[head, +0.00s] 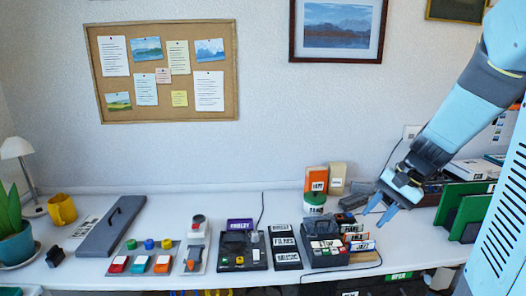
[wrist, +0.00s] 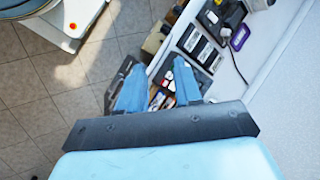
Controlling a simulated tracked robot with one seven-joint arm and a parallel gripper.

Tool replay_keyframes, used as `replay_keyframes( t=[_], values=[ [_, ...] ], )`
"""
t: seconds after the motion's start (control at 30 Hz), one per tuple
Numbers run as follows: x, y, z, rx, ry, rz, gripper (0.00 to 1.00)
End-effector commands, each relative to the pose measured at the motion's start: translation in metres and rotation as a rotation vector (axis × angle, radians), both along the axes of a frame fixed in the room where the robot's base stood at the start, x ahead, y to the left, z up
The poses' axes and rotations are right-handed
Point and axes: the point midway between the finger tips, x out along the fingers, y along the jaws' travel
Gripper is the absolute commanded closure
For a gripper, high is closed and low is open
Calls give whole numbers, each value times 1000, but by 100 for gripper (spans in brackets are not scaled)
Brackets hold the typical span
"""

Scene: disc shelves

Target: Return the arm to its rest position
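My blue arm (head: 455,120) reaches in from the right side of the head view and slants down to the left. My gripper (head: 376,216) hangs above the right part of the white desk, with its two blue fingers apart and nothing between them. In the wrist view my gripper (wrist: 160,95) also shows open and empty, with the desk edge, small labelled items and tiled floor below it.
Green upright panels (head: 462,205) stand to the right. A cork board (head: 162,72) hangs on the wall. The air left of the arm is clear.

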Motion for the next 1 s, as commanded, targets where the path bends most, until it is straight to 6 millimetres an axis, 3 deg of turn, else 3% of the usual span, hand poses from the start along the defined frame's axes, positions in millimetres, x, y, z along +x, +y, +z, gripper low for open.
replay_keyframes(
  t=[0.43, 0.8, 1.0],
  values=[
    [-63, 37, 59, -334, -230, 277, 66],
    [-111, 46, 96, -560, -456, 444, 66],
    [-123, 46, 105, -618, -525, 483, 66]
  ],
)
